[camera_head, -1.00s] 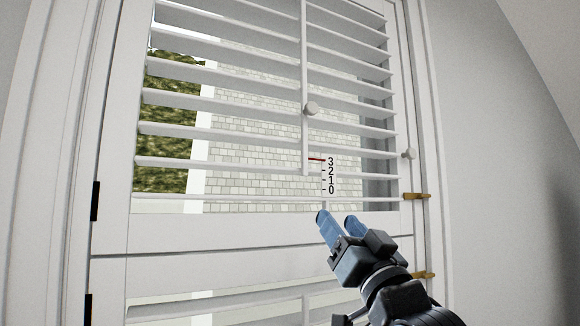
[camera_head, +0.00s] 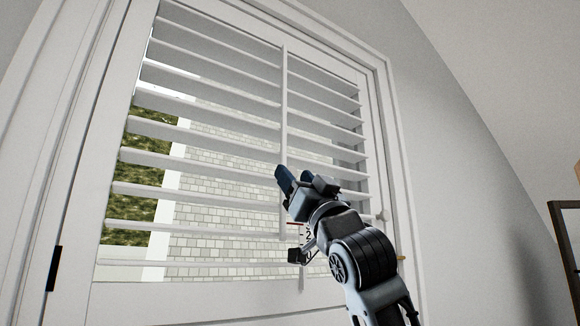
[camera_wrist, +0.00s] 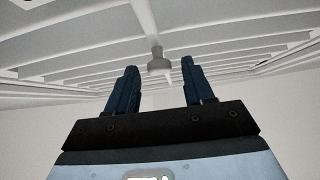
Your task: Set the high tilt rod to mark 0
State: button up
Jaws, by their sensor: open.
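The high tilt rod (camera_head: 284,110) is a white vertical bar on the front of the upper shutter louvers. Its round knob (camera_wrist: 159,62) shows in the wrist view between my two fingertips, with a gap on each side; in the head view my gripper hides it. My gripper (camera_head: 292,175) is open and empty, raised in front of the rod at about knob height. I cannot tell how deep the knob sits between the fingers. The mark scale (camera_head: 308,236) is partly covered by my wrist. The red pointer line shows near its top, around mark 3.
Tilted white louvers (camera_head: 215,175) lie behind the rod in the shutter frame (camera_head: 385,150). A dark-framed object (camera_head: 565,240) stands at far right.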

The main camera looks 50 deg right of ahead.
jog(key=shift+p+x, duration=0.35)
jog(key=shift+x, duration=1.1)
jog(key=shift+c, duration=0.2)
grip_shut()
